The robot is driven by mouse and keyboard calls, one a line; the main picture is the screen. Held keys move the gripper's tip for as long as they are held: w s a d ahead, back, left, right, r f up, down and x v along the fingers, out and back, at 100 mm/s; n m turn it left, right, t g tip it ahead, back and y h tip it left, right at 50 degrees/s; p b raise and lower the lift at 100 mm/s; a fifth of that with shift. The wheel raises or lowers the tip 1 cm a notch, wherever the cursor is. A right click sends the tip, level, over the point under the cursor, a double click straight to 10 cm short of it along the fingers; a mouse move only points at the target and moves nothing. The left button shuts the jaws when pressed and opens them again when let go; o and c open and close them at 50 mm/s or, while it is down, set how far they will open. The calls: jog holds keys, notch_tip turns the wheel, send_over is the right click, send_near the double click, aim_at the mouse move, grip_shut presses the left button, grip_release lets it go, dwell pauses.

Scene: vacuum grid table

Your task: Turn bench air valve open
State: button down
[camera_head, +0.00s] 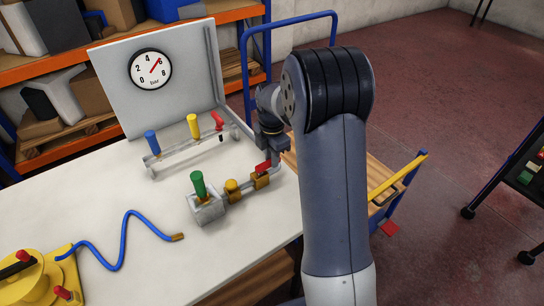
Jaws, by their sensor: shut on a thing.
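A pipe run lies on the white bench (95,200). It has a grey block with a green handle (198,184), a brass knob and a brass valve (261,182) with a red handle (263,168). My gripper (271,154) is above the right end of this run, pointing down. It is shut on the red handle, of which the left part shows. The fingertips are small and partly hidden, so the exact grip and the handle's angle to the pipe are hard to tell.
Behind stands a rail with blue, yellow and red (218,122) handles. A panel carries a pressure gauge (150,69), its needle near 6. A blue hose (125,240) and a yellow device (30,275) lie at front left. A blue trolley (392,195) stands right of the bench.

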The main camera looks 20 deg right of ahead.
jog(key=c, duration=1.3)
grip_release()
jog(key=shift+r, duration=0.1)
notch_tip(320, 180, up, 11)
jog(key=shift+f+b, duration=0.15)
jog(key=shift+b, duration=0.25)
notch_tip(320, 180, down, 11)
jog(key=shift+p, duration=0.45)
jog(key=shift+s, duration=0.1)
